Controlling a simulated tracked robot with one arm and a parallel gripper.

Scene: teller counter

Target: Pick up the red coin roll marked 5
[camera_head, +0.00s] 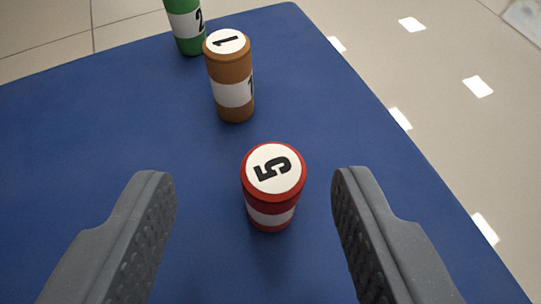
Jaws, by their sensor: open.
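The red coin roll marked 5 (271,205) stands upright on the blue counter top, with a white band and a white top face bearing a black 5. My gripper (248,185) is open, with one dark grey finger to the left of the roll and one to the right. The roll appears between the fingertips in the picture, with visible gaps on both sides. Nothing is held. I cannot tell how far the fingertips are above the counter.
A brown coin roll marked 1 (230,75) stands upright behind the red one. A green coin roll marked 2 (186,27) stands farther back, its top cut off. The blue counter (90,120) is clear to the left; its edge runs along the right, with tiled floor (440,100) beyond.

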